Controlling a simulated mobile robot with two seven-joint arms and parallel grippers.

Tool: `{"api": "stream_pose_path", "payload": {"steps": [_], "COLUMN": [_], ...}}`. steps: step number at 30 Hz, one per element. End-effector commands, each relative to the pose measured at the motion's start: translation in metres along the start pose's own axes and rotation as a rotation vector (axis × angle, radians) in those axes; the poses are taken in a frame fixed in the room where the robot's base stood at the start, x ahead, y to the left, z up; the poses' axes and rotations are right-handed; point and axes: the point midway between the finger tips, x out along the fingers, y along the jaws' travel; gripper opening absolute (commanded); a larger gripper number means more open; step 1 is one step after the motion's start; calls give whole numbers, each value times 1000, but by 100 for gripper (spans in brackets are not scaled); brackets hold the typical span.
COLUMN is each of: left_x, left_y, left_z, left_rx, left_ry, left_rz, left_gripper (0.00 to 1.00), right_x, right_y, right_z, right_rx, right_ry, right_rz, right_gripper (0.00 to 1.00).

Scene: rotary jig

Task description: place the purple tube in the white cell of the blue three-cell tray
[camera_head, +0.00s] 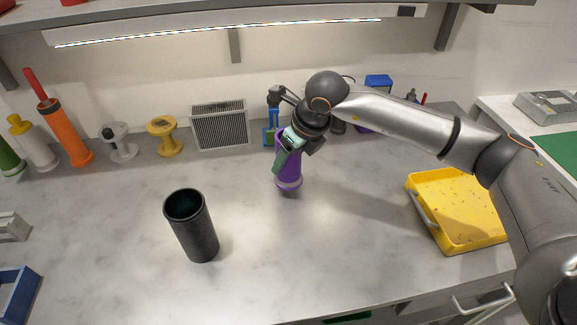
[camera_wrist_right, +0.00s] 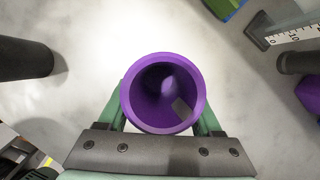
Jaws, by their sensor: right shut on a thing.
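A blue-walled open tray (camera_head: 18,292) is cut off at the lower left of the head view. Its cells are mostly out of view, and I see no white cell. My left gripper is not in view.
A tall black cylinder (camera_head: 198,235) stands between the tube and the blue tray. A yellow tray (camera_head: 455,210) is at the right. Spools (camera_head: 165,137), an orange tube (camera_head: 66,134) and a grey vent box (camera_head: 220,125) line the back. The front middle is clear.

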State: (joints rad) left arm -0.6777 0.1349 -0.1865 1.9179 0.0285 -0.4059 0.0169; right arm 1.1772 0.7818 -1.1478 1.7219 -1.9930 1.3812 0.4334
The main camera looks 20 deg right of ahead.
Motion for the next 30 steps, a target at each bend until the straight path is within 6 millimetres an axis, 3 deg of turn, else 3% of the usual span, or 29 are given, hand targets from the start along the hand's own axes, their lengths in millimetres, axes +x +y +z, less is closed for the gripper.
{"api": "stream_pose_path", "payload": {"steps": [6,18,19,26,30], "left_x": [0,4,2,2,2], "left_y": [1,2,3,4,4], "left_z": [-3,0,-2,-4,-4], "left_rx": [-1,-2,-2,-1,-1], "left_ry": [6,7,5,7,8], "left_rz": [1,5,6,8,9], "left_gripper": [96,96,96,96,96], "right_x": [28,35,34,33,33], "right_y": [-1,-1,-1,-1,-1], "right_z": [-10,-13,-12,-12,-12], "right_rx": [0,0,0,0,0], "right_ry": [1,-1,0,0,0], "right_rz": [1,0,0,0,0], "right_gripper": [0,0,70,96,96]}}
